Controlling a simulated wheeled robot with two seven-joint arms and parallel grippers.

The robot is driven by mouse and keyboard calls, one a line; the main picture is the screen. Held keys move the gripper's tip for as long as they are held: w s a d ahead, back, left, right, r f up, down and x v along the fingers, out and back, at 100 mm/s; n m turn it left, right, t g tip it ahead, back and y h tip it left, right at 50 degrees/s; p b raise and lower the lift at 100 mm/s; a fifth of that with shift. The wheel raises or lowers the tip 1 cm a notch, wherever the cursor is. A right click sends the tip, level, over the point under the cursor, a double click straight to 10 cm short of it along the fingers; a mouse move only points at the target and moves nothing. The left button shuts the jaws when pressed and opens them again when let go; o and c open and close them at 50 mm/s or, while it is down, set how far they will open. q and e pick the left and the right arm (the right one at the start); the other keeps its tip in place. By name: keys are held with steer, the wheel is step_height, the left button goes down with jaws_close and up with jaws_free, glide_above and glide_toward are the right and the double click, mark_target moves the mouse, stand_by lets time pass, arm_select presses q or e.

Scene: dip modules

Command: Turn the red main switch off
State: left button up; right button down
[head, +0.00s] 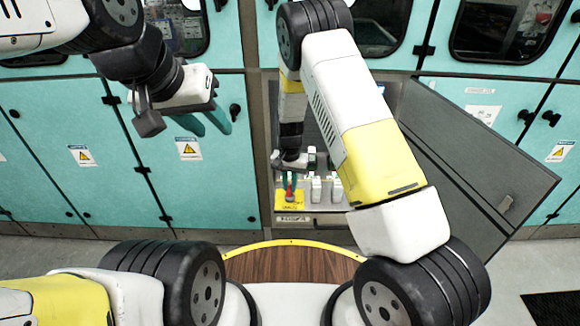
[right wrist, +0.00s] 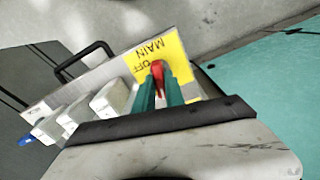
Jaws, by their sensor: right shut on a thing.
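The red main switch (head: 290,191) sits on a yellow plate (head: 289,205) low inside the open cabinet. In the right wrist view the red switch (right wrist: 157,69) shows between and just past the green fingertips, and the yellow plate (right wrist: 178,62) reads "MAIN" and "OFF". My right gripper (head: 289,180) reaches into the cabinet with its fingers closed on the switch; it also shows in the right wrist view (right wrist: 157,87). Part of the switch is hidden by the fingers. My left gripper (head: 207,122) hangs in front of the teal cabinets at the left, with its green fingers apart and empty.
White modules (head: 316,189) stand right beside the yellow plate; they also show in the right wrist view (right wrist: 108,98). The grey cabinet door (head: 475,160) stands open at the right. A black handle (right wrist: 92,50) rises near the panel. Closed teal cabinets (head: 60,130) line the left.

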steer(key=m, duration=0.4)
steer(key=shift+m, duration=0.3)
steer(key=m, duration=0.3)
steer(key=shift+m, duration=0.4)
steer(key=m, duration=0.4)
steer(key=shift+m, duration=1.5)
steer(key=c, duration=1.4)
jaws_free()
